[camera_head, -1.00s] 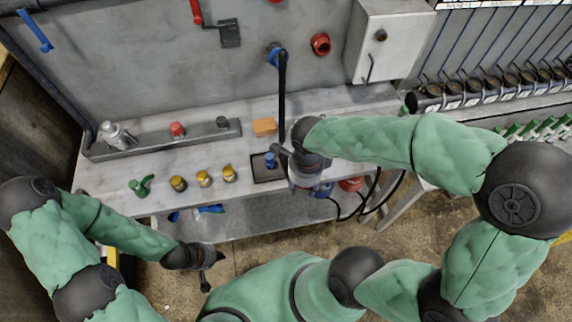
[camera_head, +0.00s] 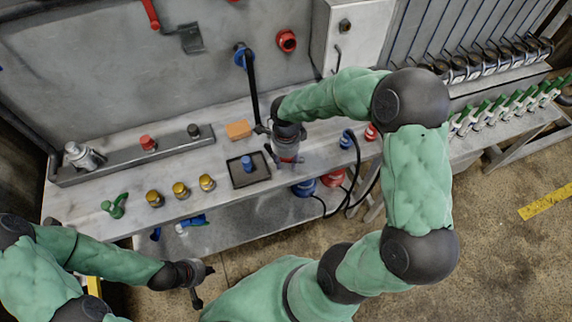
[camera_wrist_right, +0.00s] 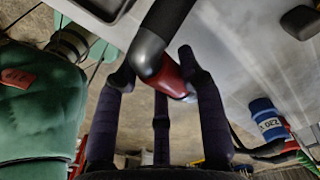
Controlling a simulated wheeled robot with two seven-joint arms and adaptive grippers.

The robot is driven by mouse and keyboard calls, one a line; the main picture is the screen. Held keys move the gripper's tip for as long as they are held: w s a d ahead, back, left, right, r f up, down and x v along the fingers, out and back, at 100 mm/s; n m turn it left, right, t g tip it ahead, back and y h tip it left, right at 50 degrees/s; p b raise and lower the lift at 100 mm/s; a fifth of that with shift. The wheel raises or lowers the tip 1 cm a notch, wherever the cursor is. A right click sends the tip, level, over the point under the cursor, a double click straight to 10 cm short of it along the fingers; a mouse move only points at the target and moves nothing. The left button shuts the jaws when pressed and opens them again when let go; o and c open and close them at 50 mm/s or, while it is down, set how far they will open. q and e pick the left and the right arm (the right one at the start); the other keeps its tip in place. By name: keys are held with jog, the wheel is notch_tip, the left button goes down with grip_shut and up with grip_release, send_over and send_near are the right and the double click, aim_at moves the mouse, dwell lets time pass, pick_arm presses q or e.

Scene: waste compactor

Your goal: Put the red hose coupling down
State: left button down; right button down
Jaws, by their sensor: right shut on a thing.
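My right gripper (camera_head: 284,160) is shut on the red hose coupling (camera_wrist_right: 170,74). In the right wrist view the red part sits between the fingertips, with a thick black hose section (camera_wrist_right: 162,25) joined to it. In the head view the gripper is over the workbench (camera_head: 215,172), right of a dark square tray (camera_head: 236,180); the coupling is hard to make out there. The coupling's exact height above the bench is unclear. My left gripper (camera_head: 204,284) is low in front of the bench, empty, with its fingers apart.
A blue fitting (camera_head: 247,166) stands in the tray. An orange block (camera_head: 238,129) lies behind it. Several yellow-topped fittings and a green valve (camera_head: 115,206) line the front edge. A black hose (camera_head: 252,90) hangs from the wall.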

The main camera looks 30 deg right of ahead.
aim_at(286, 170)
jog(key=shift+w+d+f+b, duration=0.1)
jog(key=shift+f+b, duration=0.1)
jog(key=shift+f, duration=0.7)
jog(key=shift+w+d+f+b, duration=0.1)
jog(key=shift+f+b, duration=0.1)
jog(key=shift+f, duration=0.7)
jog(key=shift+f, duration=0.2)
jog(key=c, duration=0.8)
grip_release()
jog(key=shift+a+r, duration=0.1)
jog(key=shift+o, duration=0.2)
jog(key=shift+r, duration=0.1)
jog(key=shift+r, duration=0.35)
notch_tip(286, 170, up, 11)
jog(key=p, duration=0.2)
jog(key=shift+r+p, duration=0.2)
jog(key=shift+p, duration=0.15)
